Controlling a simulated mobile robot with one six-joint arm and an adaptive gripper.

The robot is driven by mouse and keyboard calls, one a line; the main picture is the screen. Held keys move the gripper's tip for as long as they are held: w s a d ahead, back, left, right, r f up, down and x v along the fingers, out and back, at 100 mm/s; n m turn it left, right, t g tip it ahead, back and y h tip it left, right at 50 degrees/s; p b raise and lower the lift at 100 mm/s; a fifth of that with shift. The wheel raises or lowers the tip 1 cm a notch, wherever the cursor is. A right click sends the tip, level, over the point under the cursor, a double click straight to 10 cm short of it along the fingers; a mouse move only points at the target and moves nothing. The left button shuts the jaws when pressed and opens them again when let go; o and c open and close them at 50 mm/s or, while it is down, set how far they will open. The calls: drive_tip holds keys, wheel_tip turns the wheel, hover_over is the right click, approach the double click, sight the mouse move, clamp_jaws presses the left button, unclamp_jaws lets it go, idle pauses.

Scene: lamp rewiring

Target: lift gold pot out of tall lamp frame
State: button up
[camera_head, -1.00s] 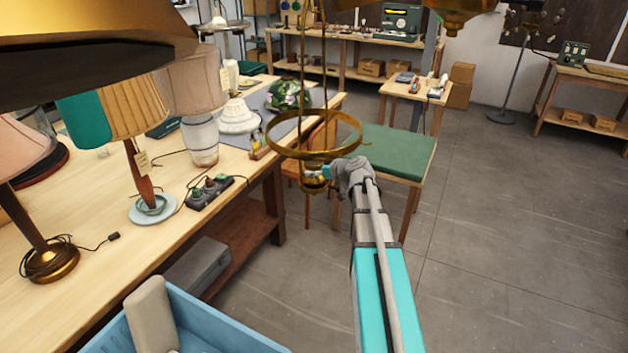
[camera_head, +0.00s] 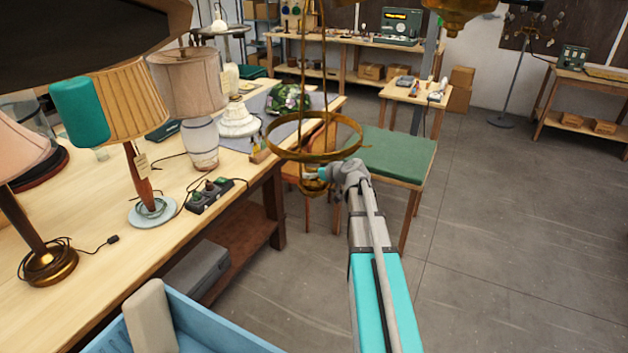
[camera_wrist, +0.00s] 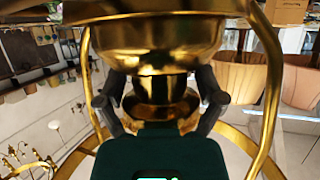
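The tall lamp frame (camera_head: 357,137) is brass, with a wide ring, thin upright rods and a small holder low down. The gold pot (camera_wrist: 155,45) fills the upper middle of the wrist view, rounded with a narrower neck. My gripper (camera_wrist: 160,88) has its two dark fingers on either side of that neck and appears closed on it. In the head view my gripper (camera_head: 328,174) reaches in from the right, just below the wide ring. The pot is mostly hidden there by the frame and gripper, so its clearance from the holder cannot be told.
A wooden bench (camera_head: 95,255) with several lamps runs along the left. A blue bin (camera_head: 205,330) stands at the bottom. A green-topped stool (camera_head: 395,155) is close behind the frame. A dark shade (camera_head: 90,40) hangs at the upper left. Grey floor at the right is clear.

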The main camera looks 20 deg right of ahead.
drive_tip(key=c, duration=0.4)
drive_tip(key=shift+r+p, duration=0.25)
drive_tip(key=shift+p, duration=0.05)
drive_tip(key=shift+c, duration=0.2)
drive_tip(key=shift+r+p, duration=0.7)
drive_tip(key=shift+f+b, duration=0.3)
drive_tip(key=shift+b, duration=0.15)
drive_tip(key=shift+s+d+f+t+b, duration=0.15)
drive_tip(key=shift+s+t+b, duration=0.2)
drive_tip(key=shift+t+b, duration=0.45)
drive_tip(key=s+t+y+b, duration=0.1)
drive_tip(key=b, duration=0.2)
drive_tip(key=shift+d, duration=0.15)
drive_tip(key=shift+b, duration=0.35)
